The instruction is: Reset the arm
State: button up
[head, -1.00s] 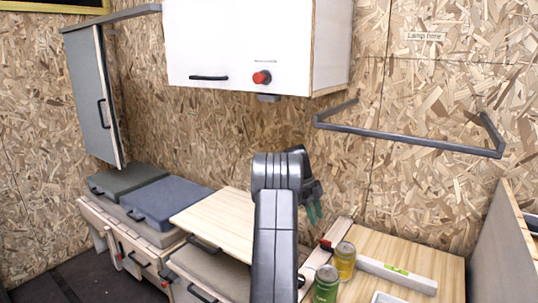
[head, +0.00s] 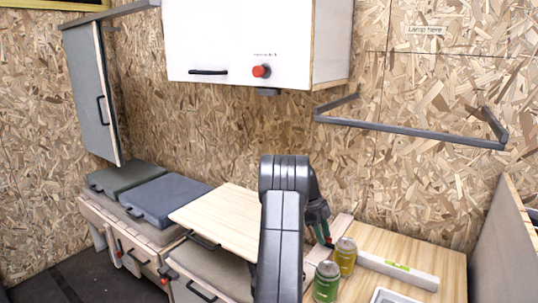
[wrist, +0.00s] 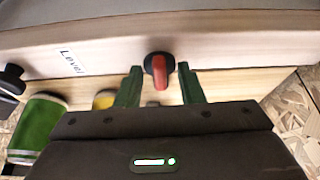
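My gripper (head: 322,228) points down in the head view, partly hidden by my arm, above the left back part of the wooden counter. In the wrist view my gripper (wrist: 158,85) has its two green fingers spread apart. A red lever knob with a black base (wrist: 158,70) shows in the gap between them, on the face of a pale wooden panel. Nothing is seen gripped, and I cannot tell whether a finger touches the knob. The red piece is mostly hidden in the head view.
A green can (head: 327,282) and a yellow can (head: 346,256) stand on the counter (head: 410,258) beside my arm. A white box (head: 398,272) lies to the right. A white cabinet (head: 235,45) and a grey rail (head: 405,131) are on the wall above.

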jog(key=n+b, duration=0.1)
jog(key=n+t, duration=0.1)
jog(key=n, duration=0.1)
jog(key=n+t+b, duration=0.1)
jog(key=shift+s+a+r+n+h+b, duration=0.1)
jog(key=shift+s+a+n+h+b, duration=0.1)
jog(key=shift+s+n+h+b, duration=0.15)
jog(key=n, duration=0.2)
jog(key=n+t+b, duration=0.1)
jog(key=n, duration=0.1)
jog(key=shift+s+r+t, duration=0.1)
jog(key=shift+s+t, duration=0.1)
jog(key=shift+t, duration=0.1)
jog(key=shift+n, duration=0.25)
